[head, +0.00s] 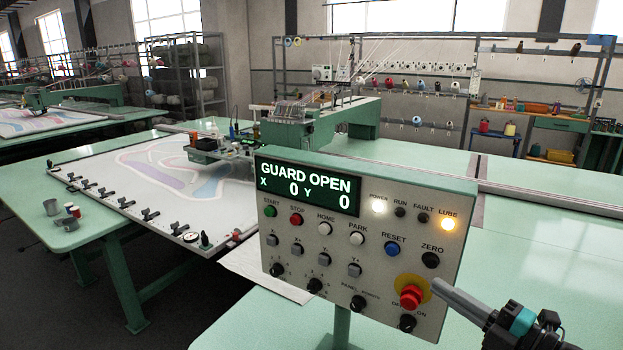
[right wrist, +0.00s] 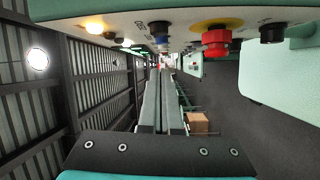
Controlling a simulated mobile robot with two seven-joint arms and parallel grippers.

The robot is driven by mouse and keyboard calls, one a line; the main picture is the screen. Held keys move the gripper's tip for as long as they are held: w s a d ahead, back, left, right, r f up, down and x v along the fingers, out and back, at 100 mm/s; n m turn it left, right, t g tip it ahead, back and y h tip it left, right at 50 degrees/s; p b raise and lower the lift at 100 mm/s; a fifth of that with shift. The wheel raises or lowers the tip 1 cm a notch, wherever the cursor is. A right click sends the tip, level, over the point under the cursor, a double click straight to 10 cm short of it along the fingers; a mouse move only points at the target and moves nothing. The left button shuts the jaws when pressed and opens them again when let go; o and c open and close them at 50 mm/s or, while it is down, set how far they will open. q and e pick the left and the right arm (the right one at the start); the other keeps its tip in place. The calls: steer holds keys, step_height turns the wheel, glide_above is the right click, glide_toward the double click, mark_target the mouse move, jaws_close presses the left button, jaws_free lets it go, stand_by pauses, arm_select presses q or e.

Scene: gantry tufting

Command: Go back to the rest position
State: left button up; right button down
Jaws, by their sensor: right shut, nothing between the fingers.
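My right gripper (head: 438,285) comes in from the lower right of the head view, its fingers shut and empty. Its tips appear just right of the red stop button (head: 411,297) on the control panel (head: 330,243); I cannot tell whether they touch. In the right wrist view the shut fingers (right wrist: 164,80) point away, with the red button (right wrist: 216,40) above and to their right. The panel's display (head: 308,188) reads GUARD OPEN, X 0, Y 0. The power lamp (head: 379,206) is lit white and the lube lamp (head: 448,224) amber. My left gripper is not in view.
The green machine table (head: 555,300) lies around and below the panel. Left of it, a clamped white cloth (head: 90,170) carries a coloured pattern. Small cups (head: 67,224) stand at the left table edge. A green gantry (head: 325,125) and thread racks stand behind.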

steer(key=s+f+m+g+h, duration=0.2)
steer(key=s+f+m+h, duration=0.4)
steer(key=f+m+h, duration=0.85)
steer(key=s+a+f+m+g+y, duration=0.25)
steer(key=s+a+g, duration=0.2)
steer(key=s, duration=0.45)
steer(key=s+a+f+m+g+y, duration=0.2)
steer(key=s+a+f+m+g, duration=0.25)
steer(key=s, duration=0.45)
step_height(320, 180, down, 29)
steer(key=s+g+b, duration=0.2)
steer(key=b, duration=0.6)
steer(key=s+d+f+b, duration=0.1)
steer(key=s+f+b, duration=0.2)
steer(key=s+f, duration=0.4)
steer(key=s+d+f+g+b, duration=0.1)
steer(key=s+f+b, duration=0.3)
steer(key=s+f, duration=0.4)
step_height(320, 180, down, 5)
steer(key=shift+s+d+f+n, duration=0.1)
steer(key=shift+s+d+n, duration=0.05)
steer(key=shift+d+n, duration=0.4)
steer(key=shift+d, duration=0.1)
